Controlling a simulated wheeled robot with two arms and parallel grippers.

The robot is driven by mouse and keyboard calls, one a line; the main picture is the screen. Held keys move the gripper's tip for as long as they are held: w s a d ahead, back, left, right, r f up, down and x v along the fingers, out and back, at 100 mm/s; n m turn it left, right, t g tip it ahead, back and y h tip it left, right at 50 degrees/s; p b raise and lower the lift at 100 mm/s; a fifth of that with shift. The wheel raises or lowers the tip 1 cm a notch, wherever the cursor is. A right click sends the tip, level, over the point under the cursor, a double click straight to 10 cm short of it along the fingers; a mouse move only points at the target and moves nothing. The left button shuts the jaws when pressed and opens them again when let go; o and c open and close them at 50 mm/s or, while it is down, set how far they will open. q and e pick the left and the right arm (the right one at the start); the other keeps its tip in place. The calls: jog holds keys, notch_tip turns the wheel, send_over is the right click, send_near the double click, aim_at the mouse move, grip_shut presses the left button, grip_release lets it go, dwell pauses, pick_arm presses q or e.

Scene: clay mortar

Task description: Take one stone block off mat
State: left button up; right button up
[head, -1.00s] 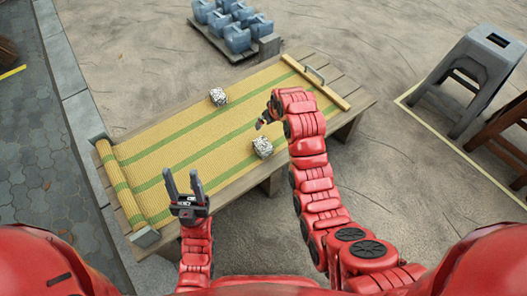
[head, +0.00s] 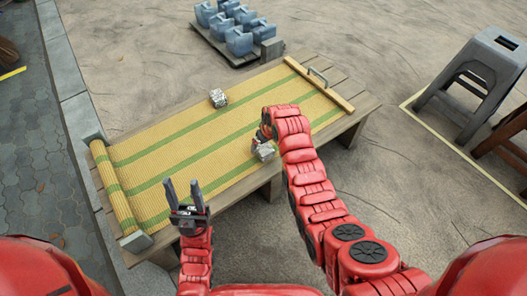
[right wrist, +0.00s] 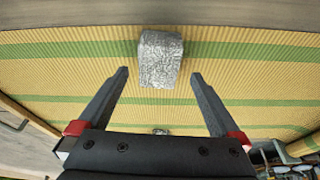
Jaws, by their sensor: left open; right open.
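A yellow mat with green stripes (head: 170,150) lies on a low wooden table. One grey speckled stone block (head: 218,98) sits on the mat's far side. A second stone block (head: 264,151) sits near the mat's near edge, partly hidden by my right arm. In the right wrist view this near block (right wrist: 160,59) lies just beyond and between the fingertips of my open right gripper (right wrist: 158,80), with nothing held. My left gripper (head: 185,192) is open and empty, above the table's near left edge, away from both blocks.
The wooden table (head: 352,112) extends past the mat on the right. The mat has a rolled left end (head: 115,190) and a wooden bar (head: 318,84) at its right end. Several grey jugs (head: 238,40) stand on a pallet behind. A grey stool (head: 475,75) stands at right.

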aim_at(264, 148)
jog(key=b+x, duration=0.2)
jog(key=x, duration=0.1)
jog(key=shift+s+d+f, duration=0.1)
jog(key=shift+d+f, duration=0.05)
jog(key=shift+f, duration=0.2)
jog(key=shift+x, duration=0.75)
jog(key=shift+r, duration=0.1)
grip_shut()
